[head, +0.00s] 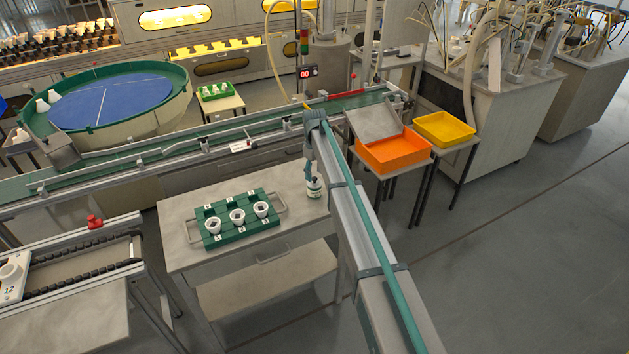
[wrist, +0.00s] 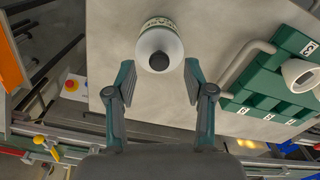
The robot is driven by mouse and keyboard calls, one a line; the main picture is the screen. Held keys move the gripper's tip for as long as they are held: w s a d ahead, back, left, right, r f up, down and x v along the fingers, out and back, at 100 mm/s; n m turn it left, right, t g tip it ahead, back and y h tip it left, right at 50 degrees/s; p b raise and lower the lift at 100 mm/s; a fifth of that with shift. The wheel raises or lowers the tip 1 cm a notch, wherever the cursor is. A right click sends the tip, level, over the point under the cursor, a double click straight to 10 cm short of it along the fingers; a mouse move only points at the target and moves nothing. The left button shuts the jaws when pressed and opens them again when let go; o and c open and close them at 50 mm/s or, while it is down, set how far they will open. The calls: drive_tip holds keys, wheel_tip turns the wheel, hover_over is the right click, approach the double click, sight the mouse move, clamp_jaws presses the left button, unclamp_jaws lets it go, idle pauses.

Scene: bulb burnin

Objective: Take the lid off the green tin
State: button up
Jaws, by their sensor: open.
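The green tin (head: 314,190) stands upright near the right end of the grey cart top, with a pale lid and a green-and-white label. In the wrist view the tin (wrist: 150,25) shows its round pale lid (wrist: 172,53) with a dark knob (wrist: 159,61) in the middle. The lid is on the tin. My gripper (head: 311,172) is above the tin in the head view, partly covering it. In the wrist view my open gripper (wrist: 159,76) has its fingers apart, near either side of the lid, with nothing between them. Whether a finger touches the tin cannot be told.
A green rack (head: 240,235) with several white cups stands left of the tin on the cart (head: 185,258). The conveyor (head: 220,133) runs behind. An orange bin (head: 395,158) and a yellow bin (head: 445,129) stand to the right. Cart top between rack and tin is clear.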

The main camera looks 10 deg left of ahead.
sight(315, 181)
drive_tip(key=shift+f+p, duration=0.35)
drive_tip(key=shift+f, duration=1.05)
drive_tip(key=c, duration=0.9)
drive_tip(key=shift+c, duration=0.2)
drive_tip(key=shift+r, duration=0.15)
